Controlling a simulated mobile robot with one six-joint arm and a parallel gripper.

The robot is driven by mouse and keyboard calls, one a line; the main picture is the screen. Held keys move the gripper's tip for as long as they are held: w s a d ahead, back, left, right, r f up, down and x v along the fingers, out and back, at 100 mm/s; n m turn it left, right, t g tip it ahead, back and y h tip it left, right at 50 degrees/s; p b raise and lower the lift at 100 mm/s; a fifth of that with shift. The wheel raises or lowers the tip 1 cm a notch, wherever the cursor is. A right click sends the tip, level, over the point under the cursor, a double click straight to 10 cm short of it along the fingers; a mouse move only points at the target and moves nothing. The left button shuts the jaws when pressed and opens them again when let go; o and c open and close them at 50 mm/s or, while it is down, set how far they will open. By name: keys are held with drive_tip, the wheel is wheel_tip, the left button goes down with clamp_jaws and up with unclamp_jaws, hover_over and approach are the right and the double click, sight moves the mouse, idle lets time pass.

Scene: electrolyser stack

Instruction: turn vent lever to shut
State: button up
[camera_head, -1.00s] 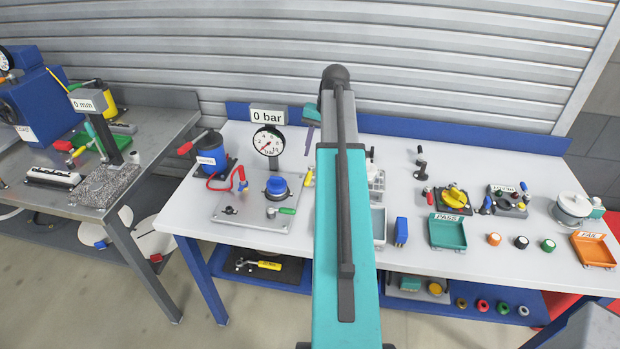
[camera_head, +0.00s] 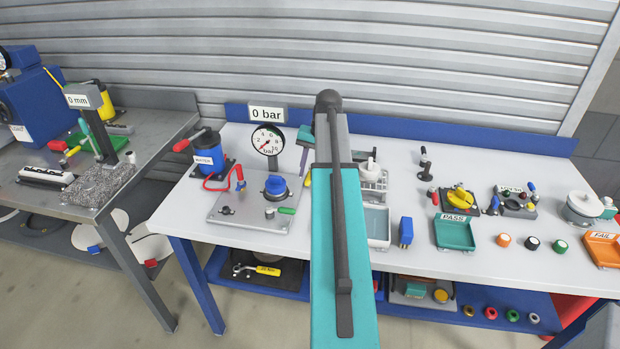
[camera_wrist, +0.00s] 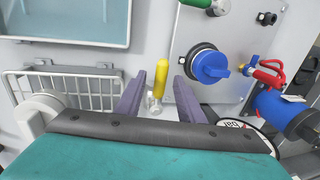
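A grey plate (camera_head: 238,212) carries a blue-capped round fitting (camera_head: 276,187) and a short green-handled lever (camera_head: 287,210) at its right front. The green handle is partly cut off at the top of the wrist view (camera_wrist: 197,3). A yellow handle with a metal end (camera_wrist: 161,78) shows beside the plate in the wrist view. No label shows which handle is the vent lever. My gripper (camera_wrist: 158,82) is open, its two purple fingers apart. The yellow handle appears in the gap between them, with no contact visible. In the head view my arm hides part of this area.
A gauge (camera_head: 268,141) under a "0 bar" sign stands behind the plate. A blue pump (camera_head: 210,158) with a red hose is at its left. A white wire rack (camera_wrist: 75,88) and a clear-walled tray (camera_wrist: 75,20) lie on the other side of my gripper.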

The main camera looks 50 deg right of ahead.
drive_tip(key=shift+a+f, duration=0.1)
drive_tip(key=shift+f, duration=0.45)
clamp_jaws()
drive_tip(key=shift+a, duration=0.35)
drive_tip(key=shift+d, duration=0.4)
